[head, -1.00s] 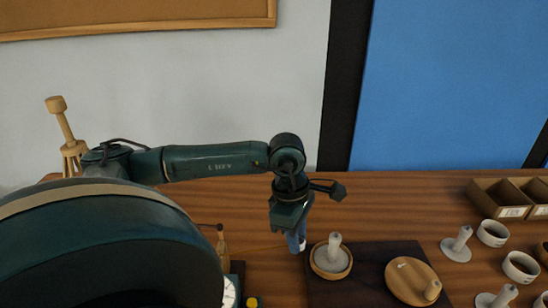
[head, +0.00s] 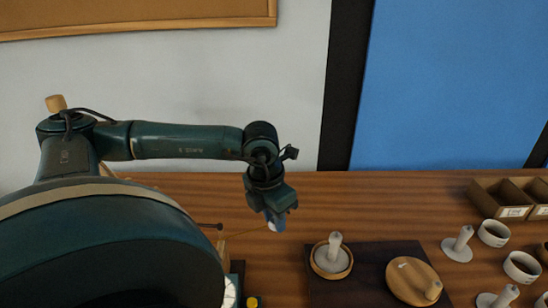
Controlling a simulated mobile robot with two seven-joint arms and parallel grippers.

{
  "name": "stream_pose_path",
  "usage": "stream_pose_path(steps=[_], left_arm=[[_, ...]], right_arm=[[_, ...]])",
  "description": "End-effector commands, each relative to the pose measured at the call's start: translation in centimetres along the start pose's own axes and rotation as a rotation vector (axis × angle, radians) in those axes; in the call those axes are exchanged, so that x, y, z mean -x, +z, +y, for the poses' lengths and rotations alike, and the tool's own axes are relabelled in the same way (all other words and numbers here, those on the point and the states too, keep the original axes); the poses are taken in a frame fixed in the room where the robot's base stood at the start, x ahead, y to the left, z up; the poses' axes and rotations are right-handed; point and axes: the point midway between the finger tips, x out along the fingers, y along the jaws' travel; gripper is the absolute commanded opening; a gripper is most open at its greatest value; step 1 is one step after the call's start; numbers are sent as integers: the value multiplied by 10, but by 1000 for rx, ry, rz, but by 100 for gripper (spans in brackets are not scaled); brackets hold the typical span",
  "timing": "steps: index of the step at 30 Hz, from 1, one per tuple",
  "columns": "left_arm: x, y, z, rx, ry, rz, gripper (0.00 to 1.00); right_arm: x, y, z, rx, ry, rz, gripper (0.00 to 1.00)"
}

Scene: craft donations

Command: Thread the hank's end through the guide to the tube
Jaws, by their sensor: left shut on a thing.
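My left gripper (head: 276,223) is shut, tilted, above the table left of the round wooden dish. A thin tan strand (head: 245,232), seemingly the hank's end, runs from its fingertips down and left toward a small wooden piece (head: 221,245). A short dark rod (head: 210,226) shows beside that piece; I cannot tell whether it belongs to the guide. The hank's body and the tube cannot be made out; my own large dark body part covers the lower left. My right gripper is not in view.
A dark mat (head: 372,255) holds a round wooden dish (head: 346,268) with a pale peg and a wooden disc (head: 405,272) with a knob. White cups (head: 493,233), pale pegs (head: 463,240) and open boxes (head: 498,198) stand at right. The table's back middle (head: 380,205) is clear.

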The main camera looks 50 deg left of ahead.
Motion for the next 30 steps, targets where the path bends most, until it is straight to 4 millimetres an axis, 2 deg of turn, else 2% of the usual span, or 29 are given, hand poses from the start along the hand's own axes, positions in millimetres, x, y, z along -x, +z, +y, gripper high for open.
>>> stream_pose_path(steps=[9,28,30], left_arm=[[-25,-4,0,-1,-1,3,4],[-69,-12,0,-1,-1,3,4],[-63,-4,-3,1,-4,-3,4]], right_arm=[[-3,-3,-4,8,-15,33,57],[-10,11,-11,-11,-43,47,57],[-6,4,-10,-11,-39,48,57]])
